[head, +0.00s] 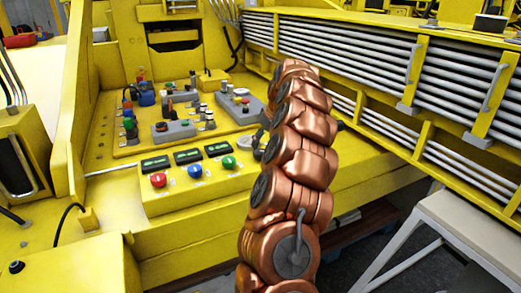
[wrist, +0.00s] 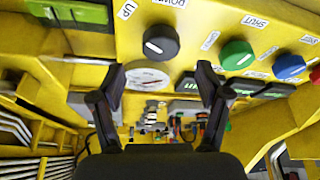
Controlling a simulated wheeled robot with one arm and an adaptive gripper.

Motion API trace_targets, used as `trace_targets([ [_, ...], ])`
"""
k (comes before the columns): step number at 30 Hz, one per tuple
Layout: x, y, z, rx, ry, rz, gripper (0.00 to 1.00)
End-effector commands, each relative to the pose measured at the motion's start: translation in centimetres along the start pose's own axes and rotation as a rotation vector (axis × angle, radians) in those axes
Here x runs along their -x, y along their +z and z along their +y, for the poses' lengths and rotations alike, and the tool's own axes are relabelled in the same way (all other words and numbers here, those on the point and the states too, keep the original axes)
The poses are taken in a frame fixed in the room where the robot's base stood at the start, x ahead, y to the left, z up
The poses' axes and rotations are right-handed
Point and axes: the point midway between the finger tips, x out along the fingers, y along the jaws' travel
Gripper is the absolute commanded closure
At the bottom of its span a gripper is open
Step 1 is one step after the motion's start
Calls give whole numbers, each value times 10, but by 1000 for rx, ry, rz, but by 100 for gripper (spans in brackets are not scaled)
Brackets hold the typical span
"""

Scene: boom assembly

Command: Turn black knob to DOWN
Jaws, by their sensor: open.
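The black knob (wrist: 161,42) shows in the wrist view at upper middle, on the yellow panel. It is round, with a short white mark near its lower left edge in the picture. The UP label (wrist: 128,9) is printed to its upper left and the DOWN label (wrist: 170,3) just above it, cut by the frame edge. My gripper (wrist: 161,80) is open, its two dark fingers spread, with nothing between them in contact. The knob appears between and beyond the fingertips, apart from them. In the head view my copper arm hides the knob and most of my gripper.
A green knob (wrist: 237,54) and a blue knob (wrist: 289,66) sit right of the black one in the wrist view. A round white gauge (wrist: 147,78) lies behind the fingers. The head view shows a console with more controls (head: 167,133) and a pipe rack (head: 350,60) at right.

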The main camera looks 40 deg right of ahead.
Motion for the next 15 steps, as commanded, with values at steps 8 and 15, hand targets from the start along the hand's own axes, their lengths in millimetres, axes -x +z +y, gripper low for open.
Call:
trace_targets([
  [8,-38,0,-2,0,-4,-4,24],
  [15,-54,0,-1,0,-2,-1,24],
])
